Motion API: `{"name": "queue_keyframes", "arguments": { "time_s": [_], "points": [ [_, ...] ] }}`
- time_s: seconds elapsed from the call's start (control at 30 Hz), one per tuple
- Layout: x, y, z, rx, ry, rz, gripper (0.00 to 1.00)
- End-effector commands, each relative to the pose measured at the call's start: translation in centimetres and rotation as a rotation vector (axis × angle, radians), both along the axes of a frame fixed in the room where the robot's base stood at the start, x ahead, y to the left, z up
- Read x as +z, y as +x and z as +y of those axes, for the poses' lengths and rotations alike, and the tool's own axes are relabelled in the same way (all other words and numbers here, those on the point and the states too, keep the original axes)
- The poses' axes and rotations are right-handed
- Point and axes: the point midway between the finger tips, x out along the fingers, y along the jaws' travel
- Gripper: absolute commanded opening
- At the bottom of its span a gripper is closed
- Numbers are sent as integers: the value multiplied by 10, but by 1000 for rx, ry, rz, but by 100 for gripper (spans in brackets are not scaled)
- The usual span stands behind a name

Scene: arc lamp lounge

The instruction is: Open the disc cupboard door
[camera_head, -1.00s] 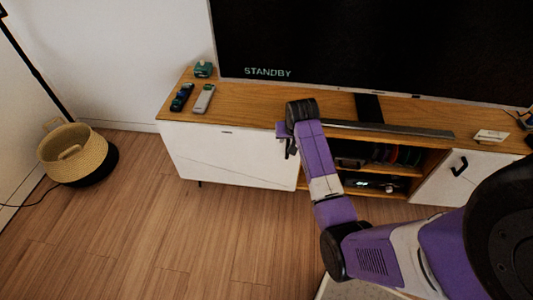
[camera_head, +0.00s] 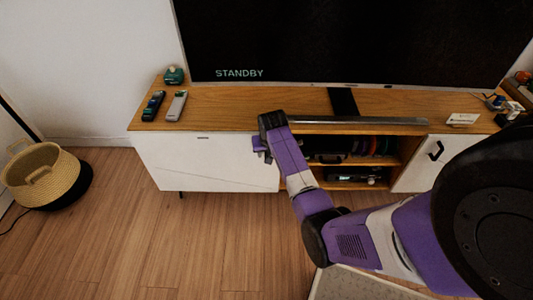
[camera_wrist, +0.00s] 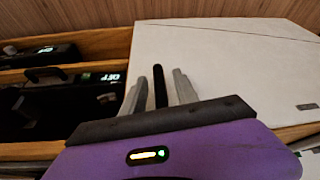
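A white door (camera_head: 215,163) forms the left front of the low wooden media cabinet and looks shut. It also fills the right of the wrist view (camera_wrist: 225,65). The wrist view shows a dark upright bar (camera_wrist: 160,87), apparently this door's handle, near the edge by the open shelves. My gripper (camera_wrist: 159,90) has its two grey fingers apart, one on each side of this bar, with small gaps visible. In the head view my gripper (camera_head: 263,150) is at the door's right edge, partly hidden by my wrist. Another white door (camera_head: 413,163) with a black handle (camera_head: 436,150) is at the right, shut.
Open shelves (camera_head: 345,184) with dark devices lie between the doors. A large screen (camera_head: 350,40) and a soundbar (camera_head: 360,120) stand on the cabinet top, with remotes (camera_head: 176,106) at its left. A basket (camera_head: 42,175) stands far left. The wooden floor before the left door is clear.

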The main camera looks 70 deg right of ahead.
Motion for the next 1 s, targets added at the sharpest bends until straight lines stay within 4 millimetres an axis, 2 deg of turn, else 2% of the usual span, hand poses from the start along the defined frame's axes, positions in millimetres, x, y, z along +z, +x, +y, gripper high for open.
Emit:
{"name": "queue_keyframes", "arguments": {
  "time_s": [0.13, 0.3, 0.33, 1.0],
  "points": [
    [0, 0, 0, 0, 0, 0, 36],
    [0, 0, 0, 0, 0, 0, 3],
    [0, 0, 0, 0, 0, 0, 0],
    [0, 0, 0, 1, 0, 0, 0]
  ]
}}
